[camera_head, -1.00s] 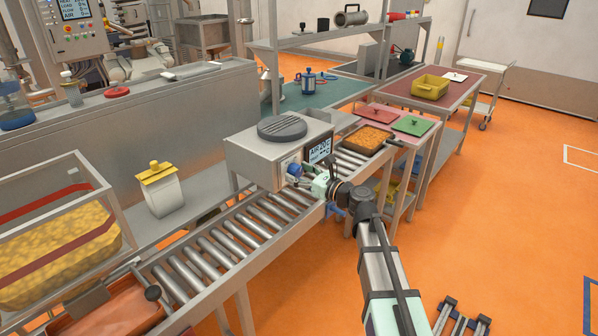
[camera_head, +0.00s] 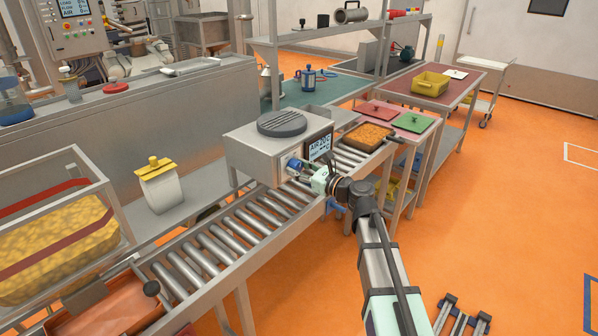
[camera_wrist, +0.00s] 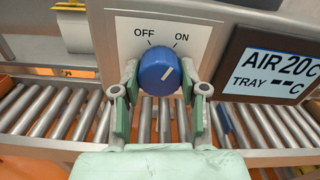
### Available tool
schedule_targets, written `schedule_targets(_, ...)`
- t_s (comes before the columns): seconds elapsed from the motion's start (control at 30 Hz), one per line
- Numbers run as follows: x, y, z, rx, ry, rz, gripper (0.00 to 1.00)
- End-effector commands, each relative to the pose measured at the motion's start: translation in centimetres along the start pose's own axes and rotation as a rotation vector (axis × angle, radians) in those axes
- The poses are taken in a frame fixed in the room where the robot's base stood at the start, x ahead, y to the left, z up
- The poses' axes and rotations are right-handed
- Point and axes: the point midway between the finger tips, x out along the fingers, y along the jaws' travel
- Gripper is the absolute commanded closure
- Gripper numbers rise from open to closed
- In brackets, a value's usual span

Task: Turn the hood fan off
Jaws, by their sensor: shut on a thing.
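The hood fan unit (camera_head: 240,152) is a grey box with a round dark vent (camera_head: 282,123) on top, standing over the roller conveyor. On its front is a blue round knob (camera_wrist: 160,71) on a white plate (camera_wrist: 127,35) marked OFF at upper left and ON at upper right. My gripper (camera_wrist: 160,90) is shut on the knob, with one pale green finger at each side. In the head view my gripper (camera_head: 309,174) reaches the hood's front from the right and partly hides the knob.
A display (camera_wrist: 273,70) reading AIR 20C sits right of the knob, close to my gripper. The roller conveyor (camera_head: 240,228) runs below. A tray of orange-brown food (camera_head: 368,135) lies beyond the hood. A white bag with a yellow top (camera_head: 162,192) stands at left.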

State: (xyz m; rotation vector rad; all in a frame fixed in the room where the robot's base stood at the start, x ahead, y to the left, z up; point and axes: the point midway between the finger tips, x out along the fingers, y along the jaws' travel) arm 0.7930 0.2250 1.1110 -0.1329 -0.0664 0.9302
Motion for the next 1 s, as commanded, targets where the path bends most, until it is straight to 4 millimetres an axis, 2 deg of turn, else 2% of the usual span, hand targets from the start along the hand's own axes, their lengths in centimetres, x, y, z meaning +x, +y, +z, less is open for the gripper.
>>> schedule_targets(0.33, 0.06, 0.01, -0.59, -0.266, -0.002, -0.001, 0.92)
schedule_targets(1.0, 0.08, -0.12, -0.3, -0.842, -0.002, -0.001, 0.92)
